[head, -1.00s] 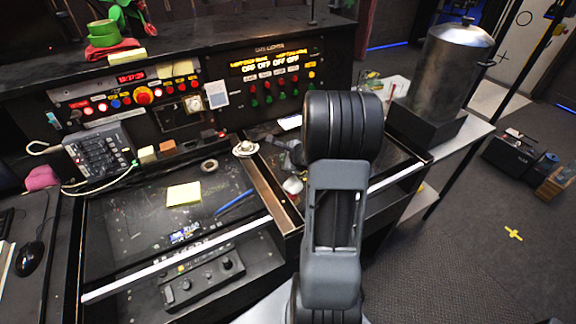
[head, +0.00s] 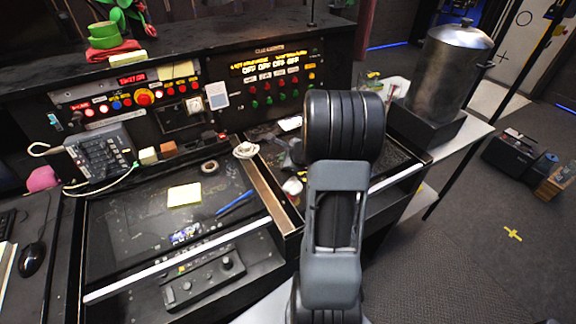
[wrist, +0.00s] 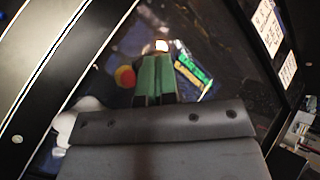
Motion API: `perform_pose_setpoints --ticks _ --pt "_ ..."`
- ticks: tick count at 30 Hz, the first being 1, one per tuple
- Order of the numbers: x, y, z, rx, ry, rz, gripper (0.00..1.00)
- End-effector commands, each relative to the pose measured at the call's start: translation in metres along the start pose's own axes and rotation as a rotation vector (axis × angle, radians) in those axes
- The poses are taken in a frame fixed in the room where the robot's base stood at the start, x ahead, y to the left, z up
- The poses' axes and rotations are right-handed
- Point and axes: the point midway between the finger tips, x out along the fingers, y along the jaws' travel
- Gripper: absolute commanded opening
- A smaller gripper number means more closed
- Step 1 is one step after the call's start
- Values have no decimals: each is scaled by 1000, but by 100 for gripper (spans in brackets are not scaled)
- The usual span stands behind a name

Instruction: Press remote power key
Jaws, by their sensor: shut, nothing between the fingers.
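In the wrist view my gripper (wrist: 157,62) is shut, with its two green fingers side by side and nothing between them. The fingertips point over a dark surface, close to a small bright patch (wrist: 162,45). A red and yellow round thing (wrist: 125,76) lies left of the fingers and a blue and green packet (wrist: 194,70) lies right of them. I cannot make out a remote or its power key for certain in either view. In the head view my arm covers part of the right desk bay, and the fingers do not show clearly.
A control panel with red buttons (head: 144,97) stands at the back left. A grey keypad unit (head: 100,154) sits below it. A yellow note (head: 184,195) and a blue pen (head: 234,203) lie on the desk. A metal canister (head: 452,72) stands at right.

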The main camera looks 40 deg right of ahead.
Motion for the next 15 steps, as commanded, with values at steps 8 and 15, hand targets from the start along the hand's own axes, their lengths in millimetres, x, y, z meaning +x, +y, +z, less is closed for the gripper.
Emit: perform_pose_setpoints --ticks 8,15 --pt "-8 -6 6 0 0 -1 0" --pt "-24 -18 18 -1 0 0 0"
